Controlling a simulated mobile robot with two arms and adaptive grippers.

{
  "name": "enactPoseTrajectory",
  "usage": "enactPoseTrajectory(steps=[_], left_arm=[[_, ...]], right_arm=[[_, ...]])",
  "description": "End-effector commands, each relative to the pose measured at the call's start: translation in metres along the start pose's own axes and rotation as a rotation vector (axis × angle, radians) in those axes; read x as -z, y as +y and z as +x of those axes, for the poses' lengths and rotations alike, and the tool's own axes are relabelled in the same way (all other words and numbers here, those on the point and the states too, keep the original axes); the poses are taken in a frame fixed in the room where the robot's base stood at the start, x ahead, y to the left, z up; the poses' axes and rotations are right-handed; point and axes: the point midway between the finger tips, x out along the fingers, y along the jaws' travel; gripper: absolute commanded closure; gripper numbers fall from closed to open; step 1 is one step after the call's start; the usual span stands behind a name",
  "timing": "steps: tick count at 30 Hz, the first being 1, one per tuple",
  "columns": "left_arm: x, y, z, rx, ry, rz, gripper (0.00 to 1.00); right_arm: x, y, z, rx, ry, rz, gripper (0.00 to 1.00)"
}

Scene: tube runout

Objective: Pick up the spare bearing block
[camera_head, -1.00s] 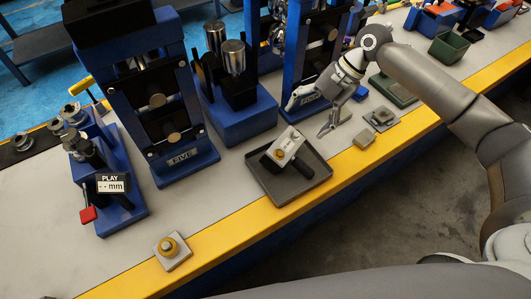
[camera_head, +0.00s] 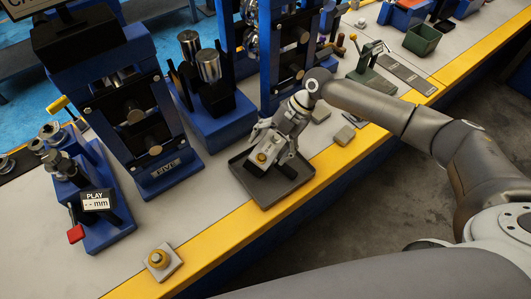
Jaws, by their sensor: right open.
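A pale block with a brass-coloured round centre (camera_head: 262,157) is at the dark shallow tray (camera_head: 277,203); I take it for the spare bearing block. My right gripper (camera_head: 272,148) is over the tray, open, with its fingers close around this block. The fingers and wrist cover part of the block, and I cannot tell whether they touch it. A dark cylindrical part lies in the tray beside the block. A similar pale block with a brass centre (camera_head: 159,259) stands on the bench near the front edge. My left gripper is not in view.
A blue stand marked FIVE (camera_head: 163,168) and a blue base with metal cylinders (camera_head: 215,125) stand behind the tray. A small grey block (camera_head: 344,135) lies right of it. A PLAY gauge (camera_head: 97,201) is at left. Bare bench lies left of the tray.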

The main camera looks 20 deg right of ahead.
Motion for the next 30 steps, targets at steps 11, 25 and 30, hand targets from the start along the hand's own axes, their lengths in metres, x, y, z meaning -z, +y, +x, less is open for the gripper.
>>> enactPoseTrajectory(steps=[11, 25, 30], left_arm=[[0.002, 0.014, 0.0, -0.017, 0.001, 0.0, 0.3], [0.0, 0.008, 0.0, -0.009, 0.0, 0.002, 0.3], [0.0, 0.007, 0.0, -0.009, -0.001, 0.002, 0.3]], right_arm=[[0.0, 0.0, 0.0, 0.001, 0.0, 0.0, 0.59], [0.001, 0.002, -0.003, -0.005, 0.0, -0.002, 1.0], [0.001, 0.002, -0.003, -0.005, 0.0, -0.002, 1.0]])
